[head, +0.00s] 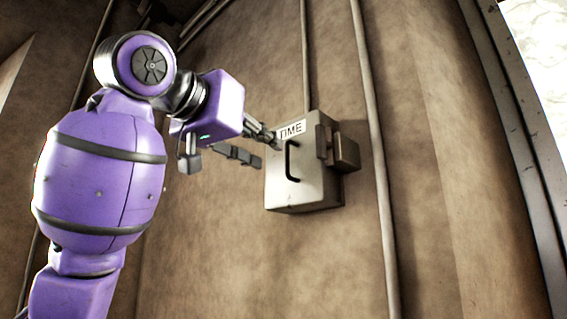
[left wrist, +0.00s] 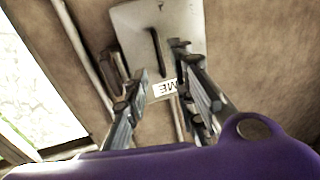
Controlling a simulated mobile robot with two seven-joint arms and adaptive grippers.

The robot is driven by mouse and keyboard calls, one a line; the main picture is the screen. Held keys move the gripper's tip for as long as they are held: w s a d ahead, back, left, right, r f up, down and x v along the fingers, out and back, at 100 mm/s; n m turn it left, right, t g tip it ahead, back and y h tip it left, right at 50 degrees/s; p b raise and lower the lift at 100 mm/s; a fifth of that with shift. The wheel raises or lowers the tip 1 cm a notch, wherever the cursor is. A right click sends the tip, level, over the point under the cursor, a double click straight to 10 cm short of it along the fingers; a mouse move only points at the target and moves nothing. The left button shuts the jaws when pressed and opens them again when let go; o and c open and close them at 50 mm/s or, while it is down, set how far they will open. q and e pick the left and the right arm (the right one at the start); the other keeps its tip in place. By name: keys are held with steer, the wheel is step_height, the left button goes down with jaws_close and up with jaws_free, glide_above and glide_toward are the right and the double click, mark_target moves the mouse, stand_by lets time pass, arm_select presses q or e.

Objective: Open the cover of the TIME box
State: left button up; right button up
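The TIME box (head: 308,194) is a pale grey metal box on the brown wall, with its cover shut flat. A white label reading TIME (head: 290,131) is near its top, and a black bar handle (head: 289,163) stands upright on the cover. In the left wrist view the box cover (left wrist: 188,22), handle (left wrist: 156,50) and label (left wrist: 166,88) show upside down. My left gripper (head: 267,151) is open and empty, its fingertips by the upper left of the cover. In the wrist view the handle shows between the spread fingers (left wrist: 160,63); contact cannot be told. My right gripper is out of view.
A brown block (head: 345,151) juts from the box's right side. A vertical pipe (head: 376,165) runs down the wall to the right, and a thinner conduit (head: 305,60) rises above the box. The wall left of and below the box is bare.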

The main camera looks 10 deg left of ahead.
mark_target(287, 155)
arm_select(q)
steer(key=x, duration=0.7)
steer(key=shift+w+d+r, duration=0.2)
steer(key=shift+w+r, duration=0.05)
steer(key=shift+r, duration=0.05)
jaws_close()
